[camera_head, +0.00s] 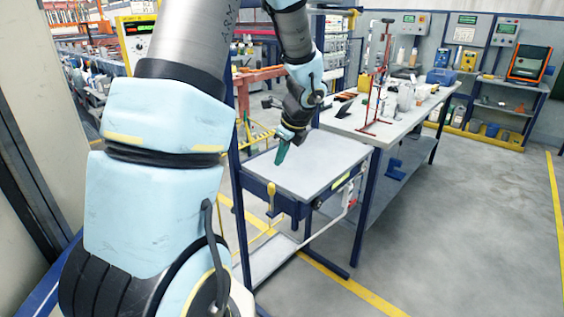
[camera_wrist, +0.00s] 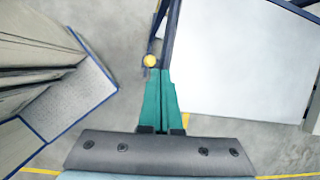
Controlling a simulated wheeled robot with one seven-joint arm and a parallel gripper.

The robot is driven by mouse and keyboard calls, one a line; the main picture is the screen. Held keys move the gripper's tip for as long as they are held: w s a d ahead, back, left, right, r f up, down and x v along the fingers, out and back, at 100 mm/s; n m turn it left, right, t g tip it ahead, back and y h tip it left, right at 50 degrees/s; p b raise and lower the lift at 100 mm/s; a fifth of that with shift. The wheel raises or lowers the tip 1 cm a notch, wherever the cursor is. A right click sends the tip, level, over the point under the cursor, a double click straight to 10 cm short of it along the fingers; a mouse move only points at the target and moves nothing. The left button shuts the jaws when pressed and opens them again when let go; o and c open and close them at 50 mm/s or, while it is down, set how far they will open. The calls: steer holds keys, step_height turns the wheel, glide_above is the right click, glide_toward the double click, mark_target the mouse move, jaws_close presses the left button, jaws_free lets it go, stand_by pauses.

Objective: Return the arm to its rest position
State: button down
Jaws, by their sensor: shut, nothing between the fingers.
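My gripper (camera_head: 281,152) hangs from my arm in the head view, above the left part of a small work table with a grey-white top (camera_head: 318,178). Its green fingers point down. In the wrist view the two green fingers of my gripper (camera_wrist: 159,74) lie together, shut with nothing between them. The bare white table top (camera_wrist: 240,60) shows to their right. My large pale-blue arm links fill the left of the head view and hide part of what lies behind.
A long bench (camera_head: 400,112) with bottles and a red stand (camera_head: 380,85) is behind the small table. A yellow-handled tool (camera_head: 271,197) hangs at the table's front. Dark blue posts (camera_head: 238,215) stand close to my arm. The floor (camera_head: 470,220) at right is clear.

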steer(key=s+a+r+n+g+h, duration=0.1)
steer(key=s+a+n, duration=0.4)
steer(key=s+n, duration=0.3)
steer(key=s+a+r+n+g+h, duration=0.1)
steer(key=s+a+n, duration=0.5)
steer(key=n, duration=1)
steer(key=s+h, duration=0.1)
steer(key=s, duration=0.2)
steer(key=shift+a+r+n, duration=0.2)
steer(key=shift+r+n, duration=0.1)
steer(key=shift+n, duration=0.1)
